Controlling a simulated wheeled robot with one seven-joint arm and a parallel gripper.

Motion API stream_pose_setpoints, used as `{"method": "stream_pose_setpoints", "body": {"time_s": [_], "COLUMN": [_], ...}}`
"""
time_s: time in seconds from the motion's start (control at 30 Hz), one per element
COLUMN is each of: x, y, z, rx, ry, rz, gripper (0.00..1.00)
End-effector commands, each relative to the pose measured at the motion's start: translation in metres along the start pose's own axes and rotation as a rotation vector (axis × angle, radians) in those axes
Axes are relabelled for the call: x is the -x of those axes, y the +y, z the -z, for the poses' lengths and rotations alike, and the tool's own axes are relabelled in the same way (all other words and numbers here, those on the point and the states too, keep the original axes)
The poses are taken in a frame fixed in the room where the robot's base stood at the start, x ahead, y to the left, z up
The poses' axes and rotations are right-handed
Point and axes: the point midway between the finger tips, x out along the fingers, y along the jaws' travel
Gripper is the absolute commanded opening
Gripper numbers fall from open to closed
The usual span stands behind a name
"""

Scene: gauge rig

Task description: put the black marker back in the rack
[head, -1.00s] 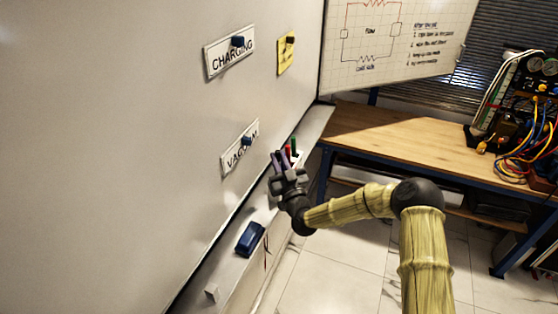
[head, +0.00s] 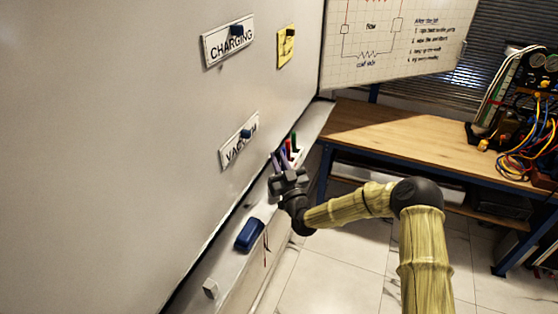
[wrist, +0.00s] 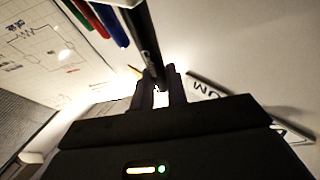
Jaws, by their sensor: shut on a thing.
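My gripper (head: 282,166) is at the marker tray below the whiteboard, close in front of the rack's markers. In the wrist view my gripper (wrist: 159,88) is shut on the black marker (wrist: 143,38), which runs up out of the frame from between the fingers. In the wrist view a green marker (wrist: 75,14), a red marker (wrist: 90,18) and a blue marker (wrist: 111,24) stand to the left of it, apart from it. The red marker (head: 288,147) and green marker (head: 294,141) also show in the head view. The rack itself is mostly hidden behind my gripper.
The signs CHARGING (head: 229,45) and VACUUM (head: 239,142) hang on the board. A wooden bench (head: 400,140) with cabled equipment stands at the right.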

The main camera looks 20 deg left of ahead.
Motion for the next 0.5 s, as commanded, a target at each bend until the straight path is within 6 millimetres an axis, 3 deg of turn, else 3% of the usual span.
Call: {"method": "stream_pose_setpoints", "body": {"time_s": [0.5], "x": [0.0043], "y": [-0.0002], "z": [-0.0110], "rx": [-0.001], "ry": [0.000], "rz": [0.000], "gripper": [0.00]}}
